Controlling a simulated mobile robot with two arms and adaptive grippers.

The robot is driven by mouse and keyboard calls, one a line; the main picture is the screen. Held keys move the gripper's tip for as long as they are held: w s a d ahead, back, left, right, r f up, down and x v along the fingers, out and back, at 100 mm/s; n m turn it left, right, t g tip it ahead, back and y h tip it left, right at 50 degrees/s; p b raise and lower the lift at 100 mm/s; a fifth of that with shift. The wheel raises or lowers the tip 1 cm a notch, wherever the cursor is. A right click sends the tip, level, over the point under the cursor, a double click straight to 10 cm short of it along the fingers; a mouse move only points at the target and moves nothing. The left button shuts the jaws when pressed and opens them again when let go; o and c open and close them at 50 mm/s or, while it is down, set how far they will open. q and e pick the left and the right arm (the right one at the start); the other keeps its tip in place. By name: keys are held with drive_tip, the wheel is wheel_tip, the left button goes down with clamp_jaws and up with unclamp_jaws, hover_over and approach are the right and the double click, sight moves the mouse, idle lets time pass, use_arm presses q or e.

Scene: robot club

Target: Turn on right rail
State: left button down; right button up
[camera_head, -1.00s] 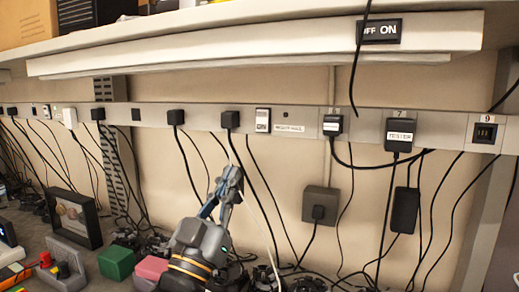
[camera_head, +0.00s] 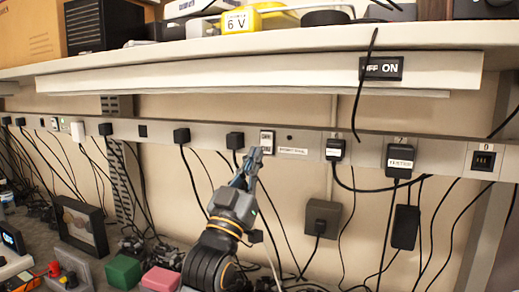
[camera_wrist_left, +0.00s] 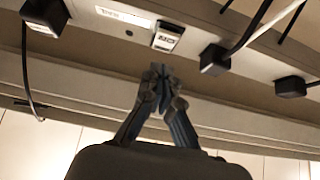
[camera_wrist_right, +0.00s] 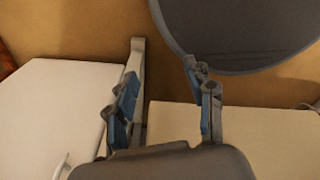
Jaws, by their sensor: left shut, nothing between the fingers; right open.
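A grey power rail (camera_head: 305,137) runs along the wall under the shelf. A small white rocker switch (camera_head: 267,141) sits in it, right of a black plug, and also shows in the left wrist view (camera_wrist_left: 167,38). My left gripper (camera_head: 254,158) is shut and empty, its tips just below and left of the switch in the head view. In the left wrist view (camera_wrist_left: 157,72) the tips point at the switch; I cannot tell whether they touch it. My right gripper (camera_wrist_right: 165,85) shows only in the right wrist view, open and empty.
A black OFF/ON switch (camera_head: 381,68) sits on the shelf's front. Black plugs (camera_head: 235,141) and hanging cables line the rail. A black adapter (camera_head: 405,227) hangs at right. Green (camera_head: 123,271) and pink blocks and a dark frame (camera_head: 81,226) stand on the bench.

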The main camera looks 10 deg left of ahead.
sight(266, 146)
use_arm(q)
drive_tip(key=shift+w+d+f+p, duration=0.15)
drive_tip(key=shift+w+f+p, duration=0.05)
drive_tip(key=shift+w, duration=0.55)
drive_tip(key=shift+w+d+f+p, duration=0.1)
drive_tip(key=shift+w+f+p, duration=0.1)
drive_tip(key=shift+w, duration=0.5)
